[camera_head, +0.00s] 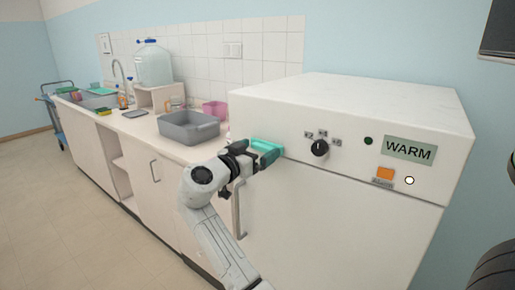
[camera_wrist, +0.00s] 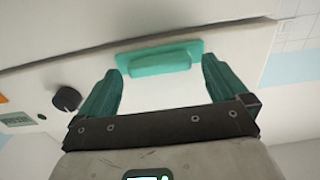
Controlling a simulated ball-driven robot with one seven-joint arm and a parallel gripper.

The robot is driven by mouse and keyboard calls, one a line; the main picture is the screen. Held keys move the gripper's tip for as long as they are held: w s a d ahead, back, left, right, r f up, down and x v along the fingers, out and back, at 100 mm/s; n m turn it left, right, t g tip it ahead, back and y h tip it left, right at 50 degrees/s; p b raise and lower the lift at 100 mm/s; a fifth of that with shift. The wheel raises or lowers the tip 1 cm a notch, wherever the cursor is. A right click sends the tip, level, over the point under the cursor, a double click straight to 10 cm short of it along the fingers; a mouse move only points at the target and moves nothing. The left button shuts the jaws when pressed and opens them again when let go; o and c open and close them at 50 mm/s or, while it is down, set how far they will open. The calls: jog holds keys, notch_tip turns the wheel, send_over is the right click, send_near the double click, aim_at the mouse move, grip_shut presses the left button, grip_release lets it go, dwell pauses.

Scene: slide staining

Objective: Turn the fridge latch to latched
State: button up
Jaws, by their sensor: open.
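The white fridge (camera_head: 330,205) stands at the right, its door shut in its frame as far as I can see. In the head view my gripper (camera_head: 260,150) is at the fridge's upper left front corner and largely hides the latch. In the wrist view my gripper (camera_wrist: 161,72) is open, its teal fingers on either side of the latch bar. Contact with the bar cannot be told.
The fridge front carries a black knob (camera_head: 320,148), an orange button (camera_head: 385,173) and a display reading WARM (camera_head: 409,149). A vertical door handle (camera_head: 239,208) is below my gripper. A grey bin (camera_head: 188,128) stands on the counter to the left.

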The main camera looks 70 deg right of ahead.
jog(key=shift+d, duration=0.25)
jog(key=shift+c, duration=0.5)
jog(key=c, duration=0.9)
